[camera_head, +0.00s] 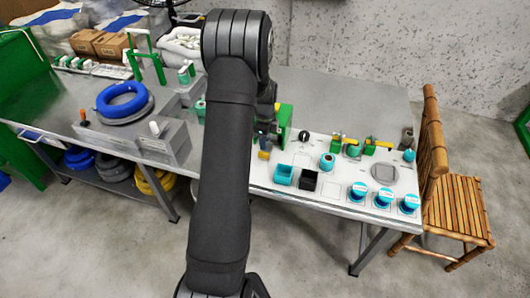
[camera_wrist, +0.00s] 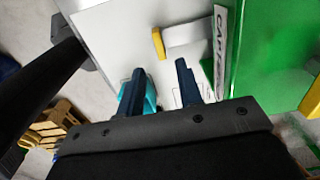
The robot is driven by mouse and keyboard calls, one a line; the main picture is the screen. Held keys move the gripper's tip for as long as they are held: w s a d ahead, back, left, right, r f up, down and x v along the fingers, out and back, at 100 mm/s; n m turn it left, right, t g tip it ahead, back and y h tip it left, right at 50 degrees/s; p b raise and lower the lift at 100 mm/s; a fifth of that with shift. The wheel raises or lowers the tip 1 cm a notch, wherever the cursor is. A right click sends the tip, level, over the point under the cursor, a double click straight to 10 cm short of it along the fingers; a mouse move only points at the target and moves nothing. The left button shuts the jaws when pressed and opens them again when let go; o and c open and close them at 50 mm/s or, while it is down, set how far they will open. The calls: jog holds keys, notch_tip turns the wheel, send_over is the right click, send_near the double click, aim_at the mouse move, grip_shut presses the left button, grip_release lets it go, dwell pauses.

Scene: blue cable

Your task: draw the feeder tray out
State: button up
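My gripper (camera_wrist: 160,66) is open, its two dark fingers apart with nothing between them. It points at the white board beside a green housing (camera_wrist: 268,50) with a lettered white strip, partly cut off. A yellow tab (camera_wrist: 158,42) stands just beyond the fingertips, apart from them, next to a pale grey piece that may be the feeder tray; I cannot tell for sure. In the head view the green housing (camera_head: 286,118) and a small yellow part (camera_head: 264,155) show right of my arm, which hides most of the gripper and the area around it.
A teal box (camera_head: 284,175), a black box (camera_head: 309,180) and several teal-topped jars stand on the white board (camera_head: 331,192). A teal part (camera_wrist: 150,97) shows behind the left finger. The blue cable coil (camera_head: 122,101) lies at left. A bamboo chair (camera_head: 455,195) stands right.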

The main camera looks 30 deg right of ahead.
aim_at(265, 153)
notch_tip(265, 153, down, 7)
jog(key=shift+f, duration=0.15)
grip_shut()
